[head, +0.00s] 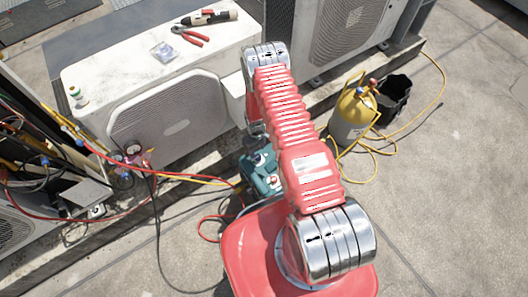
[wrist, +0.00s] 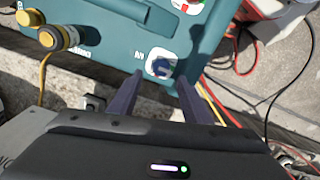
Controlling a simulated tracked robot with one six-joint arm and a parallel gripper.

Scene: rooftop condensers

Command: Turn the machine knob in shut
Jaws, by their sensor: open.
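The teal machine (wrist: 105,50) fills the upper part of the wrist view. In the head view the teal machine (head: 260,182) stands on the ground beside the white condenser, partly hidden by my red arm. The knob is too small to make out there.
Brass fittings (wrist: 45,38) with a yellow hose stick out at the machine's left. Red and black hoses run past its right. In the head view, a yellow-topped cylinder (head: 352,115) stands right of my arm, and pliers (head: 188,36) lie on the white condenser (head: 150,60).

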